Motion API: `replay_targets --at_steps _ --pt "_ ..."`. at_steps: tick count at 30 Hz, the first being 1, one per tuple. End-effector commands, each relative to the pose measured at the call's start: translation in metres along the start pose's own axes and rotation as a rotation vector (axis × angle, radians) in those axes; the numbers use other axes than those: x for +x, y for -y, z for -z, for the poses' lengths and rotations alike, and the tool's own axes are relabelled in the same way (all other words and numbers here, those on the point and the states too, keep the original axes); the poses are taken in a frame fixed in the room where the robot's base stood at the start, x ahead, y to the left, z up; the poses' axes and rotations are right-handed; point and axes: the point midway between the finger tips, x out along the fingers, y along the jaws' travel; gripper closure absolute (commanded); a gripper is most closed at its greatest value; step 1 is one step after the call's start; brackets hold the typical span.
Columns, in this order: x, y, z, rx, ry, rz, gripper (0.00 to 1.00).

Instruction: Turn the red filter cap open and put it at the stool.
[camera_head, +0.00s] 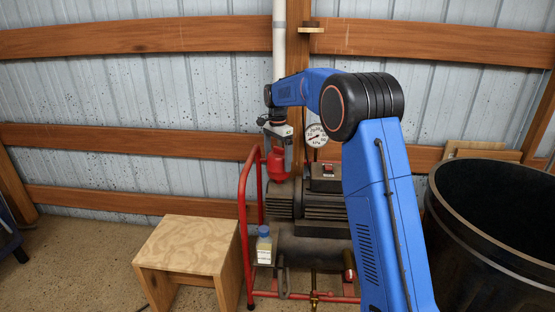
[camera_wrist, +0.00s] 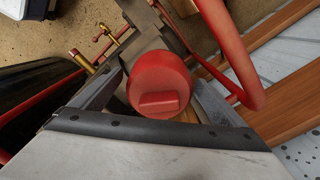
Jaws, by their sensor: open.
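The red filter cap (camera_wrist: 158,80) is round with a raised bar on its face, and it fills the middle of the wrist view. In the head view the red filter (camera_head: 279,165) stands on the compressor beside the red frame, partly hidden by my gripper (camera_head: 279,146). My gripper is open, pointing down over the cap, with one finger on either side of it in the wrist view. I cannot tell whether the fingers touch it. The wooden stool (camera_head: 188,243) stands on the floor at the lower left, its top bare.
A red tube frame (camera_head: 245,215) stands between the stool and the compressor (camera_head: 320,210). A blue-capped bottle (camera_head: 264,246) sits low on it. A pressure gauge (camera_head: 316,136) is right of my gripper. A black bin (camera_head: 490,240) stands at right. A white pipe (camera_head: 279,38) runs above.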

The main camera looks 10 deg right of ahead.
Motion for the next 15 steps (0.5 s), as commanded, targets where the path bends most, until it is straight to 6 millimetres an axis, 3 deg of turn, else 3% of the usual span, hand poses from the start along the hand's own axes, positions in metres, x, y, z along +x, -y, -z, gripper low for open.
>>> replay_targets --at_steps 15 --pt "-0.011 0.000 0.000 0.001 0.000 0.001 0.00"
